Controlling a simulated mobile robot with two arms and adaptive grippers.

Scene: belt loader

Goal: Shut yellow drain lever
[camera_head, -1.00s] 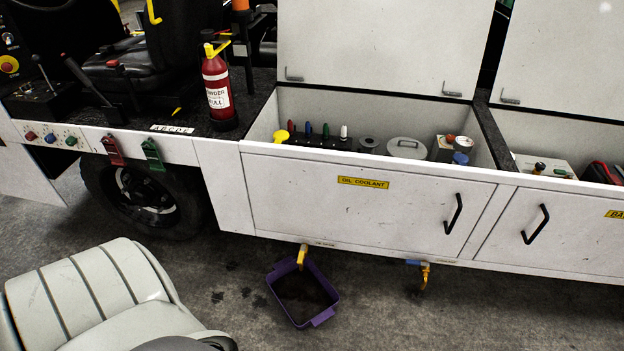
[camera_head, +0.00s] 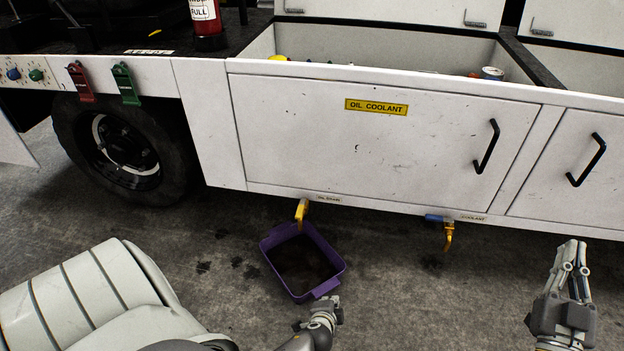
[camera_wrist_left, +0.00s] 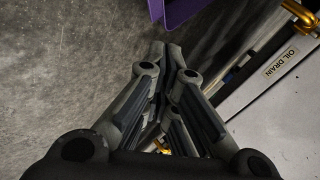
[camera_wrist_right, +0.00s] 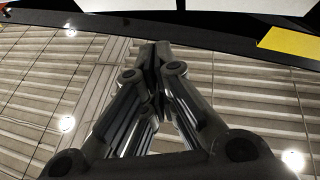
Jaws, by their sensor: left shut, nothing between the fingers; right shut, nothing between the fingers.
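The yellow drain lever (camera_head: 302,210) hangs under the lower edge of the white side panel, below the small oil drain label (camera_head: 328,200). In the left wrist view its yellow metal (camera_wrist_left: 300,14) shows at the top right, beside the label. My left gripper (camera_head: 337,300) is low in the head view, near the front right of the purple tray, apart from the lever; its fingers are shut and empty. My right gripper (camera_head: 572,246) is shut and empty at the far right, pointing up in the picture, well away from the lever.
The purple tray (camera_head: 324,240) stands on the floor below the drain lever, with dark liquid or stain inside. A blue-handled coolant valve (camera_head: 434,218) with a yellow spout (camera_head: 448,238) hangs to the right. A wheel (camera_head: 124,150) is at left. Floor between the grippers is clear.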

